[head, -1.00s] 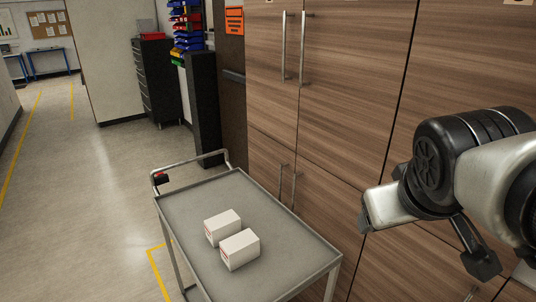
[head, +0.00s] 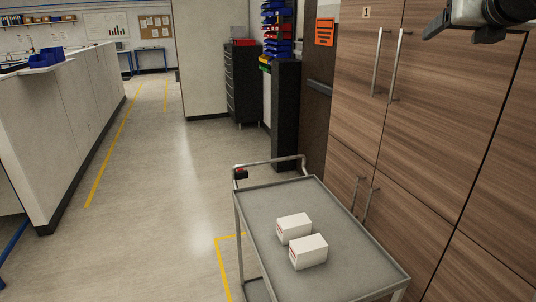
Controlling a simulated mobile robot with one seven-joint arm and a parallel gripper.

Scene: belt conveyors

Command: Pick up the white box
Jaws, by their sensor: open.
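Two white boxes with red markings on one end lie side by side on the grey top of a metal cart (head: 352,272). One white box (head: 294,228) is farther back and to the left. The other white box (head: 308,251) is nearer and slightly to the right. They sit very close; I cannot tell whether they touch. My gripper (head: 464,30) shows only in part at the upper right edge, open and empty, high up and well apart from both boxes.
Tall wooden cabinets (head: 440,130) with metal handles stand right beside the cart on its right. A black drawer unit (head: 243,85) and shelves of coloured bins (head: 278,30) stand behind. Open floor (head: 165,190) lies to the left, before a long white counter (head: 70,110).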

